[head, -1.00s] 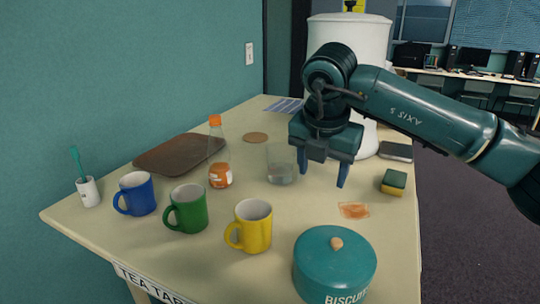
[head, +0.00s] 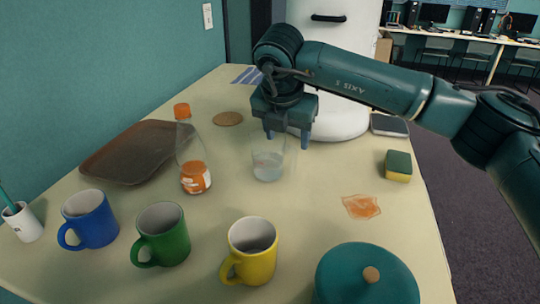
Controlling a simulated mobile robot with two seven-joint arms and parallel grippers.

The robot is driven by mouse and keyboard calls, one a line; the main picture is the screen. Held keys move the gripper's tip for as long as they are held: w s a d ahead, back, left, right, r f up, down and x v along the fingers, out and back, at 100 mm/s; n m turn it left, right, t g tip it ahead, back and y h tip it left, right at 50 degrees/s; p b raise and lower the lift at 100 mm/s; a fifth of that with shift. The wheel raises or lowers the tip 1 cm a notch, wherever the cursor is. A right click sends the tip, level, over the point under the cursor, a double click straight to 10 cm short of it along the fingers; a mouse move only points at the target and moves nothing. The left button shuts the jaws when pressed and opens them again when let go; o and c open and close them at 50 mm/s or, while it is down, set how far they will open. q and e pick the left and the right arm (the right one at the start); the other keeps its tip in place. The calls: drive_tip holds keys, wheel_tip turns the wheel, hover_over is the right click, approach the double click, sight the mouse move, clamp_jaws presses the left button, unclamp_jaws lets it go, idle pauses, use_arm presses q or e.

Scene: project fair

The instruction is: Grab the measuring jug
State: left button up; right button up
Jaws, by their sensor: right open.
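The measuring jug (head: 268,166) is a clear vessel with some pale liquid in it, standing upright on the table in the head view, right of the orange-capped bottle. My right gripper (head: 287,140) is open, its fingers pointing down at the jug's upper part. One finger overlaps the left part of the rim in the picture and the other is by its right side. I cannot tell whether the fingers are around the jug or behind it, or whether they touch it. My left gripper is not in view.
The bottle (head: 194,165) stands close left of the jug. Blue (head: 90,220), green (head: 162,236) and yellow (head: 250,254) mugs stand in front. A teal biscuit tin (head: 345,282), sponge (head: 398,166) and orange spill (head: 361,207) are to the right. A white urn (head: 335,70) stands behind.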

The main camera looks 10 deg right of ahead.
sight(289, 149)
drive_tip(key=p+x, duration=0.1)
drive_tip(key=x, duration=0.6)
drive_tip(key=shift+f, duration=0.2)
clamp_jaws()
idle(0.5)
